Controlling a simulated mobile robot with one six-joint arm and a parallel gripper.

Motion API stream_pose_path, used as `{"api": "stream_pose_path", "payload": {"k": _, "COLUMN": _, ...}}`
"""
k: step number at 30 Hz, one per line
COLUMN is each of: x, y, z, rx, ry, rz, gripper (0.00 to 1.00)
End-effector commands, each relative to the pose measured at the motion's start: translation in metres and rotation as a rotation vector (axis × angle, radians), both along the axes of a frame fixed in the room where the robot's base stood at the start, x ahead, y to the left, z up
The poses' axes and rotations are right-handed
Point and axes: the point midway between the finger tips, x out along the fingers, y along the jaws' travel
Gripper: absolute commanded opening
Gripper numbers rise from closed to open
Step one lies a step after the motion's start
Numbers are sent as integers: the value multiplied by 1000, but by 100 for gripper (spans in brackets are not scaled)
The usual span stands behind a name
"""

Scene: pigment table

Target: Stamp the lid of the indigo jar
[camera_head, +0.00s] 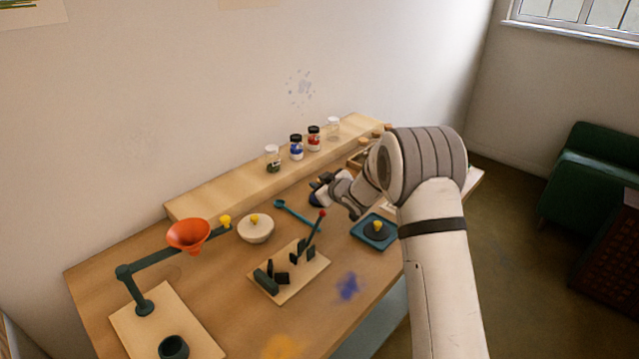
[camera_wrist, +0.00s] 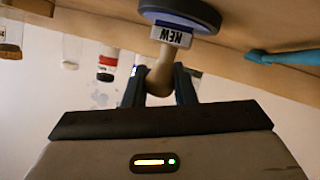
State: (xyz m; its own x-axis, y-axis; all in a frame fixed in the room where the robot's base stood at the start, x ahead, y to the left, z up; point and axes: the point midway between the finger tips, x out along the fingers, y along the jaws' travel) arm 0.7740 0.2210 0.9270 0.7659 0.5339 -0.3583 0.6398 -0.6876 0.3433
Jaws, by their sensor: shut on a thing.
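My gripper (camera_wrist: 159,78) is shut on the pale wooden handle of a stamp (camera_wrist: 161,66) in the wrist view. The stamp's block carries a label reading NEW and sits against or just by a round dark pad (camera_wrist: 205,14) with a blue-violet surface; I cannot tell whether they touch. In the head view my gripper (camera_head: 341,190) is low over the table, partly hidden by its own wrist. The jar with blue contents and a dark lid, likely the indigo jar (camera_head: 296,148), stands upright on the raised shelf.
A green-filled jar (camera_head: 272,160), a red jar (camera_head: 313,140) and a clear jar (camera_head: 333,128) share the shelf (camera_head: 215,190).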

Motion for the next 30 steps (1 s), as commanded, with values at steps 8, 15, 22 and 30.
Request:
{"api": "stream_pose_path", "payload": {"k": 8, "x": -1, "y": 0, "z": 15, "rx": -1, "ry": 2, "rz": 0, "gripper": 9}}
{"api": "stream_pose_path", "payload": {"k": 15, "x": 0, "y": 1, "z": 35, "rx": -1, "ry": 1, "rz": 1, "gripper": 9}}
{"api": "stream_pose_path", "payload": {"k": 22, "x": 0, "y": 1, "z": 54, "rx": -1, "ry": 1, "rz": 1, "gripper": 9}}
{"api": "stream_pose_path", "payload": {"k": 30, "x": -1, "y": 1, "z": 70, "rx": -1, "ry": 0, "rz": 2, "gripper": 9}}
